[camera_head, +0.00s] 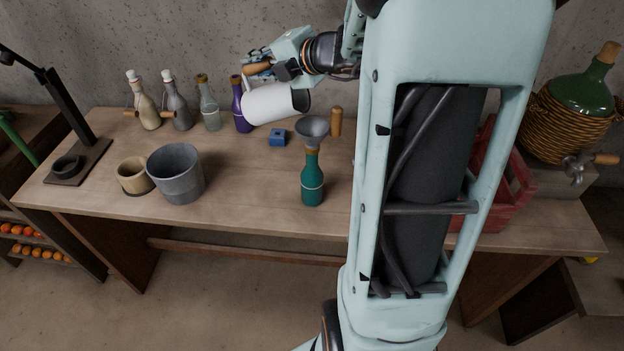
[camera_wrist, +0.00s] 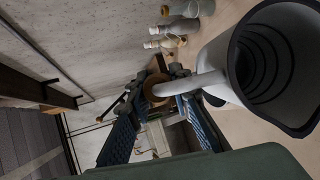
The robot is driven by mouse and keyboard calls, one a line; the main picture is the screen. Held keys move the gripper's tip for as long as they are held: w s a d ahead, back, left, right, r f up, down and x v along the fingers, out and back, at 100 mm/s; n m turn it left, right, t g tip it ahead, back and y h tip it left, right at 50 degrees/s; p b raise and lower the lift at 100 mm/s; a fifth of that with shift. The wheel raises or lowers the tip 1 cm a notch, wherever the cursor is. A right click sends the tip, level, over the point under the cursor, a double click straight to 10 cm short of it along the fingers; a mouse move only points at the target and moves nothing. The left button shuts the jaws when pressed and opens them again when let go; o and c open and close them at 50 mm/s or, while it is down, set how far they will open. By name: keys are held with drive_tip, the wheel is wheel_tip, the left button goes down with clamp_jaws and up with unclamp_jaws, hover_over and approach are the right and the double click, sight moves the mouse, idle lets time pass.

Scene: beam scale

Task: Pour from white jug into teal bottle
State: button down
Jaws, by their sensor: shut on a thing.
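The white jug (camera_head: 270,104) is held in the air, tipped onto its side, with its dark open mouth toward the right, above and left of the funnel. My gripper (camera_head: 258,69) is shut on the jug's wooden handle. In the wrist view the jug (camera_wrist: 212,84) shows its ringed dark inside, and my gripper (camera_wrist: 160,95) closes around the handle. The teal bottle (camera_head: 312,185) stands upright on the table. A grey funnel (camera_head: 312,128) sits in its neck. No stream of liquid is visible between jug and funnel.
A purple bottle (camera_head: 241,112) and several other bottles stand along the back. A blue block (camera_head: 278,137) and a wooden peg (camera_head: 336,121) are near the funnel. A grey bucket (camera_head: 176,174) and a wooden cup (camera_head: 133,177) stand left. A red crate (camera_head: 500,185) is partly hidden by my arm.

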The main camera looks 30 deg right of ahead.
drive_tip(key=shift+r, duration=3.55)
